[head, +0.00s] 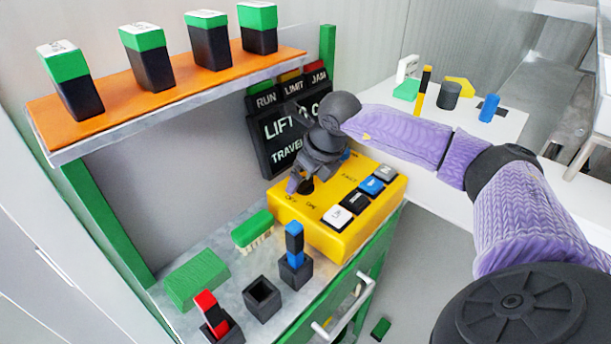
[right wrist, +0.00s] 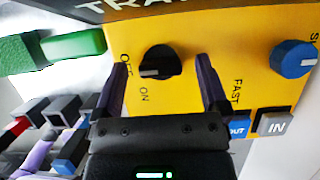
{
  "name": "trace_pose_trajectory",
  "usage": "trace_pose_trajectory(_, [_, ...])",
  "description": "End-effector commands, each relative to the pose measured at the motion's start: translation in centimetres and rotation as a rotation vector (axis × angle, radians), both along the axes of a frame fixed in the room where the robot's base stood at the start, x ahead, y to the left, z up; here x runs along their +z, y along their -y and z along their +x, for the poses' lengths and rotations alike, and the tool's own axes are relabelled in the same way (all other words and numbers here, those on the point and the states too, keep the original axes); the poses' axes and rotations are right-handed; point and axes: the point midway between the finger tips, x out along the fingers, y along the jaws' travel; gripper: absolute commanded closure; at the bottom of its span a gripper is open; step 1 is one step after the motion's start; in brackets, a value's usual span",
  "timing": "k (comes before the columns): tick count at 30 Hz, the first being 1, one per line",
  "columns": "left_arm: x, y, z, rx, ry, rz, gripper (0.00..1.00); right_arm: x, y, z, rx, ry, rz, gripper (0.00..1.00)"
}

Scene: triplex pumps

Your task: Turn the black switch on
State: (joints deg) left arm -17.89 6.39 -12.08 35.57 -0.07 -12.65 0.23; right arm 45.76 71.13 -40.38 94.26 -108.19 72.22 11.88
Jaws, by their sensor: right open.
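The black switch (right wrist: 160,62) is a round knob on the yellow control box (head: 330,232), with OFF and ON printed beside it. In the right wrist view its pale mark is at the left side, near the OFF lettering; the exact setting is hard to tell. My right gripper (right wrist: 163,88) is open, with its two purple fingers apart on either side of the knob's lower area. No contact with the knob shows. In the head view the right gripper (head: 299,184) is over the switch and partly hides it. My left gripper is not in view.
The box also carries a blue knob (right wrist: 293,58) and several push buttons (head: 356,201). A black sign panel (head: 277,150) stands behind it. A green brush (head: 252,230) and black sockets (head: 263,298) are to the left.

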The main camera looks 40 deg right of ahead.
Motion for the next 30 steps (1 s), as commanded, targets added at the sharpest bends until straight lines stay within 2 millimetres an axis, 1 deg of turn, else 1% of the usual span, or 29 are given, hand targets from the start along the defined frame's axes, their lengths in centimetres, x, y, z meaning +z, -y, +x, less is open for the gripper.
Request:
trace_pose_trajectory(7, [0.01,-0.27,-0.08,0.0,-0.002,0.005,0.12,-0.1,-0.01,0.06,0.0,0.0,0.0,0.06])
trace_pose_trajectory(8, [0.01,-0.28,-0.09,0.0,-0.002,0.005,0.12,-0.09,-0.01,0.06,0.0,0.001,0.0,0.12])
trace_pose_trajectory(9, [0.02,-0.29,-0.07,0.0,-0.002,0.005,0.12,-0.09,-0.01,0.06,0.0,0.001,0.0,0.21])
trace_pose_trajectory(11, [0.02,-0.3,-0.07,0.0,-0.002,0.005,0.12,-0.08,0.0,0.06,0.0,0.0,0.0,0.33])
trace_pose_trajectory(12, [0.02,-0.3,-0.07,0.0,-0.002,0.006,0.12,-0.08,0.0,0.06,0.0,0.001,0.0,0.42])
trace_pose_trajectory(14, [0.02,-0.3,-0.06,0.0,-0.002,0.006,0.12,-0.08,0.0,0.05,0.0,0.001,0.0,0.55])
trace_pose_trajectory(15, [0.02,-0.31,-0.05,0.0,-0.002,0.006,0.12,-0.08,0.0,0.05,0.0,0.001,0.0,0.63])
trace_pose_trajectory(17, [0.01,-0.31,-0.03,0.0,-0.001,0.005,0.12,-0.08,0.0,0.05,0.0,0.0,0.0,0.76])
trace_pose_trajectory(18, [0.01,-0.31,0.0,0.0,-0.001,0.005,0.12,-0.08,0.0,0.05,0.0,0.0,0.0,0.84])
trace_pose_trajectory(20, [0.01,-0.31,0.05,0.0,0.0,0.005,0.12,-0.08,0.0,0.05,-0.001,0.0,0.0,0.97])
trace_pose_trajectory(21, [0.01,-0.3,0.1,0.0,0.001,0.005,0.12,-0.07,0.01,0.05,0.0,0.0,0.0,1.0])
trace_pose_trajectory(26, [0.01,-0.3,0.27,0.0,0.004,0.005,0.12,-0.05,0.03,0.06,0.01,0.001,0.0,1.0])
trace_pose_trajectory(30, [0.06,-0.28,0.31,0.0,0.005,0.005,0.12,-0.02,0.02,0.06,0.054,0.001,0.002,1.0])
